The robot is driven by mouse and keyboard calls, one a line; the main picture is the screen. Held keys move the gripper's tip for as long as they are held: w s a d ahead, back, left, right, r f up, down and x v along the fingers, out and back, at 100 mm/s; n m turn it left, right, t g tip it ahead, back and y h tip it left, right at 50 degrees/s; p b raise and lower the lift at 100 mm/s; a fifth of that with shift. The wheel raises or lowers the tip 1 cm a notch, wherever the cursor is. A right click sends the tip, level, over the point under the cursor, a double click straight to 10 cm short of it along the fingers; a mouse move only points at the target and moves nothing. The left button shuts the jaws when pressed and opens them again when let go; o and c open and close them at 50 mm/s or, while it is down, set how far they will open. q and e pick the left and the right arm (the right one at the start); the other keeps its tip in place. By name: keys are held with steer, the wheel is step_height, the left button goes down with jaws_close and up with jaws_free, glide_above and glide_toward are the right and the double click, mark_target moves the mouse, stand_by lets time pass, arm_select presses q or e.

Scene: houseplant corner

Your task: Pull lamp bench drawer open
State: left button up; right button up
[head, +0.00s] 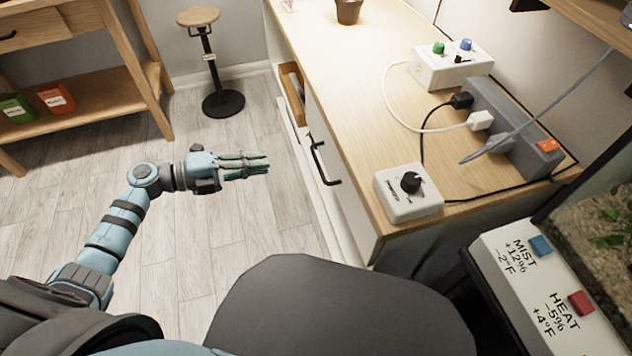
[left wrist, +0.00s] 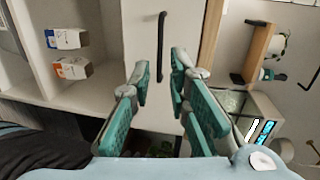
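The bench's white drawer front (head: 328,140) has a black bar handle (head: 322,165), shut flush as far as I can see. My left gripper (head: 266,163) is in front of this handle in the head view, pointing at it, with a gap between. In the left wrist view the handle (left wrist: 161,46) stands upright in the picture, ahead of the gripper (left wrist: 161,72) and between the lines of its teal fingers. The fingers are spread and empty, not touching the handle. The drawer front (left wrist: 185,25) fills the middle of that view. My right gripper is not in view.
A wooden drawer side (head: 291,100) stands out at the bench's far end. On the bench top are a dimmer box (head: 405,195), a power strip (head: 515,130) and a knob box (head: 448,68). A stool (head: 222,104) stands behind. The floor beside the bench is clear.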

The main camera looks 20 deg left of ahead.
mark_target(316, 159)
arm_select(q)
steer(key=shift+m+g, duration=0.5)
steer(key=x, duration=0.4)
steer(key=b+x, duration=0.1)
steer(key=x, duration=0.4)
steer(key=b+x, duration=0.1)
steer(key=x, duration=0.4)
steer(key=shift+s+d+r, duration=0.15)
steer(key=shift+d+r, duration=0.1)
steer(key=shift+d, duration=0.05)
jaws_close()
steer(key=shift+a, duration=0.1)
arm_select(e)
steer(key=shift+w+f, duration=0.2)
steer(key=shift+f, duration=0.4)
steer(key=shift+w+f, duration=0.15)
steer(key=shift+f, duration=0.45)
